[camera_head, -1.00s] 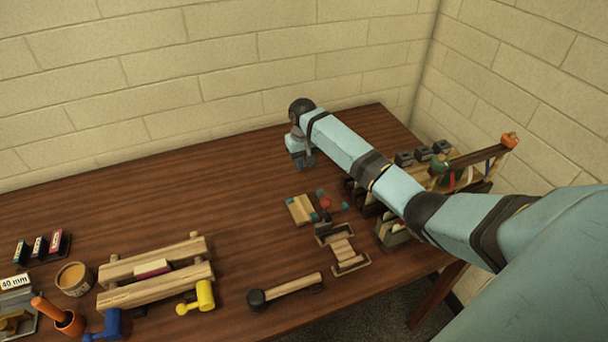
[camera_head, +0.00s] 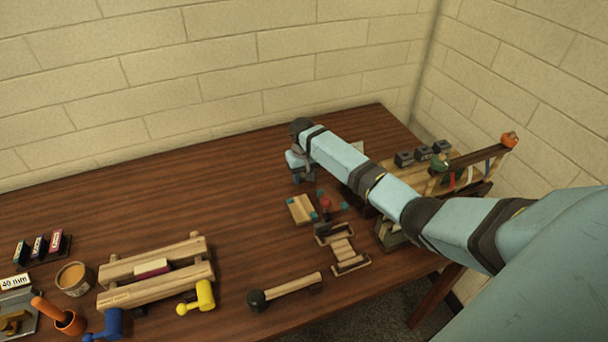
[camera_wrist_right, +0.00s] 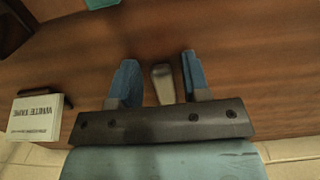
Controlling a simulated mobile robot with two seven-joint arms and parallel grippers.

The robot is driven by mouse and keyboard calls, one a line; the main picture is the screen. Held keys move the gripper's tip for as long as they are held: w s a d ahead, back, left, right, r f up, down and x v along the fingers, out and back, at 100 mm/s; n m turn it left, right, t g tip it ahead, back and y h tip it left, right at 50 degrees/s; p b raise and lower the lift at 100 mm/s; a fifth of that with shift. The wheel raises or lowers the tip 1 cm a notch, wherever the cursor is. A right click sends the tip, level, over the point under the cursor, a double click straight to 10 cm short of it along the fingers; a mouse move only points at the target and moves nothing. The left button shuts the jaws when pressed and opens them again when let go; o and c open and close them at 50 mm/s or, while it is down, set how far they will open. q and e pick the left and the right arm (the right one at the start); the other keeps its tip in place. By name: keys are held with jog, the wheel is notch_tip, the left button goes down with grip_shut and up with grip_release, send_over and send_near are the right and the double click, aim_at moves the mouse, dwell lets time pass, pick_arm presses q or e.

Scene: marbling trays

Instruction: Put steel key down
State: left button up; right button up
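My right gripper (camera_head: 301,177) is low over the far right part of the wooden table, pointing down. In the right wrist view its two blue fingers (camera_wrist_right: 158,80) are apart. A small grey-beige metallic piece (camera_wrist_right: 163,84), which looks like the steel key, is between the fingers, with a narrow gap showing on each side. I cannot tell whether it rests on the table. In the head view the key is not distinguishable at the gripper. My left gripper is not in view.
A white lettered block (camera_wrist_right: 36,118) is at the left in the wrist view. A small wooden block with teal ends (camera_head: 301,209) lies just in front of the gripper. A mallet (camera_head: 285,291) and a wooden frame (camera_head: 158,270) are nearer. The table left of the gripper is clear.

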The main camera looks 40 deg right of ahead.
aim_at(303, 176)
jog(key=shift+r, duration=0.15)
jog(key=shift+r, duration=0.4)
notch_tip(303, 176, up, 11)
jog(key=shift+w+r, duration=0.15)
jog(key=shift+w, duration=0.15)
dwell(0.3)
